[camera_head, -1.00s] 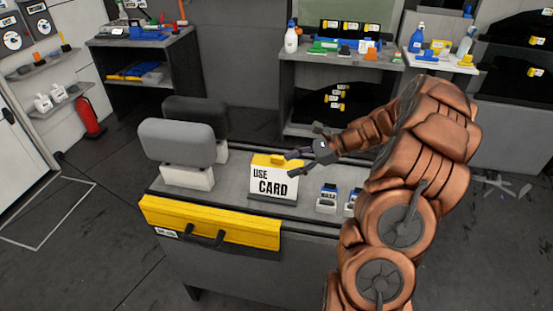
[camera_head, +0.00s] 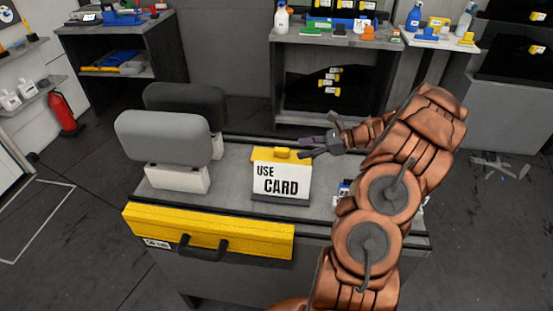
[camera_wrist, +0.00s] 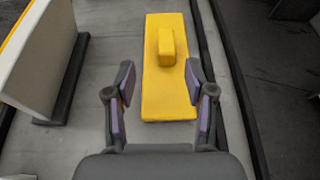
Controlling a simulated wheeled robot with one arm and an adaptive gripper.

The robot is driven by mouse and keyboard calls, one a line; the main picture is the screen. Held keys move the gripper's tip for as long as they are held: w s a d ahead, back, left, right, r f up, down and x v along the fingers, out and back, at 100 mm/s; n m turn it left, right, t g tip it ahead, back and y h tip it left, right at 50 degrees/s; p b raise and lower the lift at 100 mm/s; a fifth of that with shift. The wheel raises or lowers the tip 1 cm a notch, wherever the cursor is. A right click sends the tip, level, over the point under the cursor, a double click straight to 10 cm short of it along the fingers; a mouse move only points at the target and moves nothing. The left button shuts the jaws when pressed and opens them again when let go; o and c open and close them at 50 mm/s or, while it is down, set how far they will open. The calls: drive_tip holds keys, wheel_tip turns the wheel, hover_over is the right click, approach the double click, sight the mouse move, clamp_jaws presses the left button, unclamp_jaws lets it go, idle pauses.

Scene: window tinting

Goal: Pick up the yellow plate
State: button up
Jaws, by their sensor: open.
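The yellow plate (camera_wrist: 155,97) is a flat yellow slab with a raised block handle (camera_wrist: 167,47) on top. It lies on the grey counter in the wrist view. My gripper (camera_wrist: 160,78) is open and empty. Its two fingers flank the near part of the plate in the picture, short of the handle. Whether they touch it, I cannot tell. In the head view my gripper (camera_head: 305,147) is at the sign's upper right.
The sign also stands left of the plate in the wrist view (camera_wrist: 35,50). A dark rail (camera_wrist: 222,75) runs along the counter to the right. Grey padded blocks (camera_head: 163,137) stand left of the sign. A yellow box with a black handle (camera_head: 208,230) is at the counter front.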

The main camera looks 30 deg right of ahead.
sight(285, 149)
drive_tip(key=shift+w+a+f, duration=0.2)
drive_tip(key=shift+w+f, duration=0.15)
drive_tip(key=shift+w, duration=0.1)
drive_tip(key=p+x, duration=0.1)
drive_tip(key=x, duration=0.1)
drive_tip(key=p+x, duration=0.1)
drive_tip(key=x, duration=0.1)
drive_tip(key=p+x, duration=0.1)
drive_tip(key=x, duration=0.1)
drive_tip(key=shift+w+r, duration=0.35)
drive_tip(key=shift+w, duration=0.05)
drive_tip(key=shift+w+a+f, duration=0.2)
drive_tip(key=shift+w+a, duration=0.05)
drive_tip(key=shift+a, duration=0.05)
clamp_jaws()
